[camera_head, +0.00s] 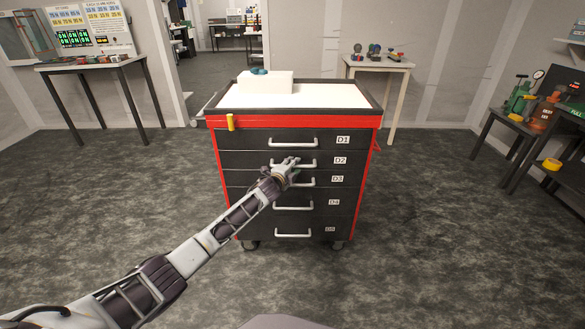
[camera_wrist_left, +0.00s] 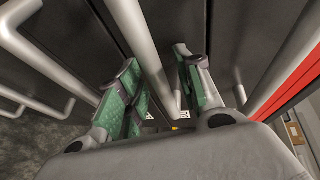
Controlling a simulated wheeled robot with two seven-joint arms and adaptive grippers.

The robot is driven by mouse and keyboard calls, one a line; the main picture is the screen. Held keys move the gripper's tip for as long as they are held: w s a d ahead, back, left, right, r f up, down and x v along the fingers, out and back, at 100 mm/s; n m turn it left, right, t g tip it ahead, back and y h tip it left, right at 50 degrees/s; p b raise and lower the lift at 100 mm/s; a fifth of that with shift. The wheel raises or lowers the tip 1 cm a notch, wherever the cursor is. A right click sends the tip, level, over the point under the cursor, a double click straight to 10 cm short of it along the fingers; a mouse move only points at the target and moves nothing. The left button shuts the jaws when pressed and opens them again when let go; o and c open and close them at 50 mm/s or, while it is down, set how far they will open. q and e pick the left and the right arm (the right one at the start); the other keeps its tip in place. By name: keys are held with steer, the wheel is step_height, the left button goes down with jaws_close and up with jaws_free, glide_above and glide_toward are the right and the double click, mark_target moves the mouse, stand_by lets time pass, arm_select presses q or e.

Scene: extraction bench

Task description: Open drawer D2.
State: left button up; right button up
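Drawer D2 (camera_head: 240,160) is the second from the top in the red and black cabinet, labelled D2 (camera_head: 340,160). Its front looks flush with its neighbours, so it appears shut. Its pale bar handle (camera_head: 310,164) is partly hidden by my left gripper (camera_head: 287,164). In the left wrist view the left gripper (camera_wrist_left: 158,85) is open, with a green-padded finger on either side of a grey handle bar (camera_wrist_left: 143,45). A gap shows between the bar and the right-hand finger; contact with the left-hand finger is unclear. My right gripper is in neither view.
Drawer handles D1 (camera_head: 294,144), D4 (camera_head: 293,206) and D5 (camera_head: 292,233) are close above and below. A white box (camera_head: 265,84) stands on the cabinet top (camera_head: 330,96). The floor (camera_head: 440,240) around the cabinet is clear, with side tables along the walls.

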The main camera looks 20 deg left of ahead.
arm_select(q)
jaws_close()
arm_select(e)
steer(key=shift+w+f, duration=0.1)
arm_select(q)
steer(key=shift+s+f, duration=0.1)
